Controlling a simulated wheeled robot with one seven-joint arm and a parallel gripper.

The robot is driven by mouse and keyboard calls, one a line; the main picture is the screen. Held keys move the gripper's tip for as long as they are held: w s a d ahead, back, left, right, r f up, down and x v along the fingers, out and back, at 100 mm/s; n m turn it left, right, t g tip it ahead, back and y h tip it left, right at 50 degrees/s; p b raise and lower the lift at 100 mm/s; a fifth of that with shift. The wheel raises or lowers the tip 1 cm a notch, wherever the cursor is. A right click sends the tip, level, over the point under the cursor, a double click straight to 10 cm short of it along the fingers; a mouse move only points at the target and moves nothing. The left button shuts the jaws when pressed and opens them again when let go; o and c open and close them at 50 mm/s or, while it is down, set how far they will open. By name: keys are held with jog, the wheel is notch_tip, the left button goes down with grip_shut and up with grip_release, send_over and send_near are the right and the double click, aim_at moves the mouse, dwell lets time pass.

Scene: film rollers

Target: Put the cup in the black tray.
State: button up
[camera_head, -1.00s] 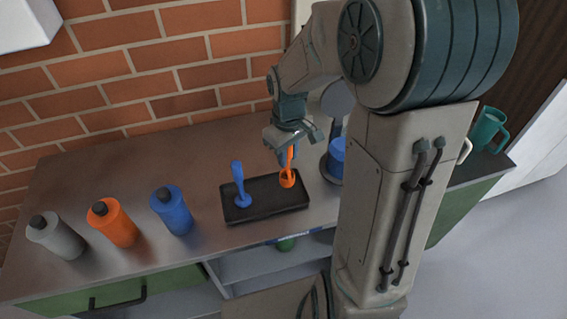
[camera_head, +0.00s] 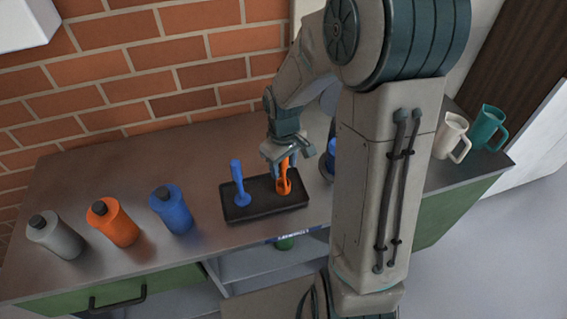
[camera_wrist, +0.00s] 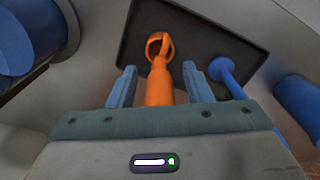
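A white mug (camera_head: 449,137) and a teal mug (camera_head: 487,127) stand at the counter's right end in the head view. The black tray (camera_head: 245,214) lies mid-counter and also shows in the wrist view (camera_wrist: 205,22). An orange tool with a looped end (camera_head: 283,182) stands in the tray's right part. A blue tool (camera_head: 239,182) stands in its left part. My gripper (camera_head: 282,158) is over the tray, far left of the mugs. In the wrist view, my gripper's fingers (camera_wrist: 158,78) are either side of the orange handle (camera_wrist: 158,88), with gaps on both sides.
Grey (camera_head: 57,238), orange (camera_head: 113,223) and blue (camera_head: 171,210) bottles stand left of the tray. A blue cylinder (camera_head: 332,152) is close right of the tray, partly hidden by my arm. A brick wall backs the counter.

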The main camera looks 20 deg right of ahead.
notch_tip(320, 180, up, 11)
jog(key=shift+r, duration=0.1)
jog(key=shift+s+r, duration=0.1)
jog(key=shift+r, duration=0.5)
jog(key=s+r+m+t, duration=0.2)
jog(key=s+m, duration=0.3)
jog(key=s, duration=0.9)
jog(key=shift+s+r+t, duration=0.2)
jog(key=shift+r+t, duration=0.1)
jog(key=shift+t, duration=0.2)
